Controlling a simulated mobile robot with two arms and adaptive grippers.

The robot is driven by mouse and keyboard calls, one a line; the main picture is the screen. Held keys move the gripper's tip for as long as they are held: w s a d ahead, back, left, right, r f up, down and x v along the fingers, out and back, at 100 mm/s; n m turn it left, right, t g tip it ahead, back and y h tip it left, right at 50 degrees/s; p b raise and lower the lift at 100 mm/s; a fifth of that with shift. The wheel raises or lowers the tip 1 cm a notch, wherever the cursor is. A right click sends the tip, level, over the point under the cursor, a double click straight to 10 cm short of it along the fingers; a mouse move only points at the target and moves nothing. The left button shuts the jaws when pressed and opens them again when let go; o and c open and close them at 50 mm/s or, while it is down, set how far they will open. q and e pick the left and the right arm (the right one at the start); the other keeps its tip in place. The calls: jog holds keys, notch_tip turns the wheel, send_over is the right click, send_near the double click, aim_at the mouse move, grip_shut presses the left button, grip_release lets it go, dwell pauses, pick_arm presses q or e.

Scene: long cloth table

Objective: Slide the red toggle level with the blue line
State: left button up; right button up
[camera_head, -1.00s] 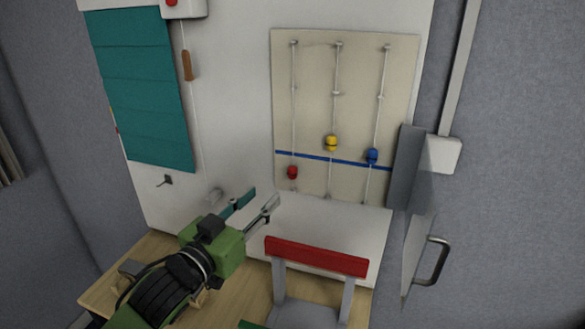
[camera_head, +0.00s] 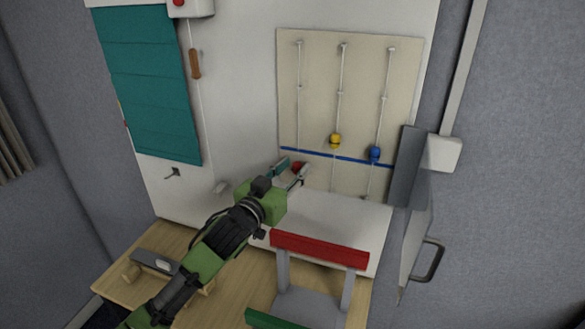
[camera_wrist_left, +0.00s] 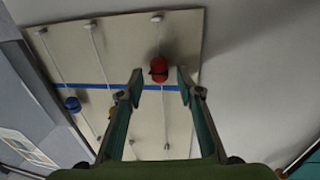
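The red toggle (camera_head: 297,167) hangs on the left cord of the beige board (camera_head: 312,80), just below the blue line (camera_head: 332,158). My left gripper (camera_head: 291,172) is at the red toggle and partly hides it in the head view. In the left wrist view, which shows the board upside down, the open fingers (camera_wrist_left: 160,78) are apart with the red toggle (camera_wrist_left: 158,70) at the gap between their tips. I cannot tell whether they touch it. The yellow toggle (camera_head: 335,141) is above the blue line; the blue toggle (camera_head: 375,154) is near it. My right gripper is not in view.
A grey panel with a handle (camera_head: 430,262) sticks out at the right. A teal blind (camera_head: 150,85) and a cord with a wooden handle (camera_head: 195,64) hang at the left.

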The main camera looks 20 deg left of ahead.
aim_at(301, 147)
pick_arm(q)
jog(key=shift+s, duration=0.1)
jog(key=shift+c, duration=0.8)
grip_shut()
jog(key=shift+r, duration=0.2)
jog(key=shift+r+p, duration=0.35)
jog(key=shift+p, duration=0.1)
notch_tip(301, 147, up, 3)
jog(key=p, duration=0.2)
jog(key=shift+r+p, duration=0.15)
jog(key=shift+p, duration=0.2)
jog(key=shift+o, duration=0.8)
grip_release()
